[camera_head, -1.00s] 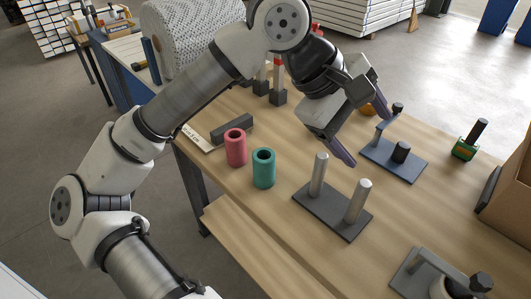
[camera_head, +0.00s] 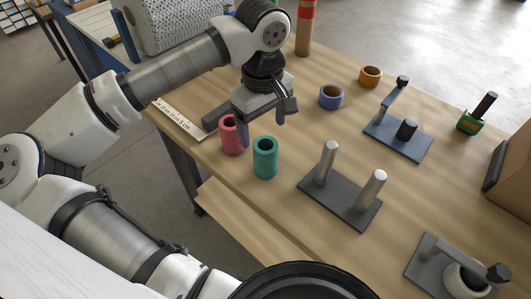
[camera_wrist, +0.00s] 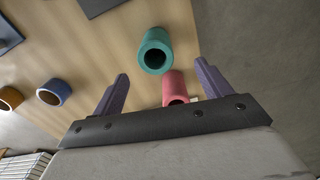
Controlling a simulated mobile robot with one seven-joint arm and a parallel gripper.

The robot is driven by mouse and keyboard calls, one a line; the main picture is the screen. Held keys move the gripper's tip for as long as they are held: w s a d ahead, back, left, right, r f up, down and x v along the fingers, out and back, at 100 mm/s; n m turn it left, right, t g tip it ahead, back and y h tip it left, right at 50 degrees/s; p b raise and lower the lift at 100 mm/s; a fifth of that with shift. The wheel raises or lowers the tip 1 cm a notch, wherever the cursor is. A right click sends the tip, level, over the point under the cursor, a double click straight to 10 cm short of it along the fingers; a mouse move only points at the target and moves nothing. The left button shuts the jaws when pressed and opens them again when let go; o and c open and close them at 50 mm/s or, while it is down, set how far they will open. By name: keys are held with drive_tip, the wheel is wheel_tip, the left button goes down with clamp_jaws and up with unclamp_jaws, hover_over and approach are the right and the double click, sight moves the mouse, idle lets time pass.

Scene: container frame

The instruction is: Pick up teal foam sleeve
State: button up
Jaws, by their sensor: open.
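The teal foam sleeve (camera_head: 265,160), an upright hollow cylinder, stands on the wooden table. It also shows in the wrist view (camera_wrist: 155,52), just beyond the fingertips, with its open top facing the camera. A pink sleeve (camera_head: 231,137) stands close to its left; in the wrist view this pink sleeve (camera_wrist: 174,86) lies between the fingers. My gripper (camera_head: 262,131) is open and empty, its purple fingers pointing down, above and just behind the two sleeves. Both fingers show in the wrist view (camera_wrist: 161,70), one on each side. Neither clearly touches a sleeve.
A grey base with two metal posts (camera_head: 342,202) stands right of the teal sleeve. A blue ring (camera_head: 331,100), an orange ring (camera_head: 370,78) and a blue stand (camera_head: 397,140) are farther right. A cardboard box (camera_head: 513,180) is at the right edge. The table's front edge is close to the sleeves.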

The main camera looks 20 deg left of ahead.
sight(265, 149)
wheel_tip(265, 149, down, 3)
drive_tip(key=shift+f, duration=0.2)
drive_tip(key=shift+w+d+f+p, duration=0.1)
drive_tip(key=shift+w+f+p, duration=0.1)
drive_tip(key=shift+f+p, duration=0.85)
drive_tip(key=shift+w+f+p, duration=0.15)
drive_tip(key=shift+f+p, duration=0.25)
drive_tip(key=shift+f, duration=1.25)
drive_tip(key=shift+c, duration=0.5)
drive_tip(key=c, duration=0.9)
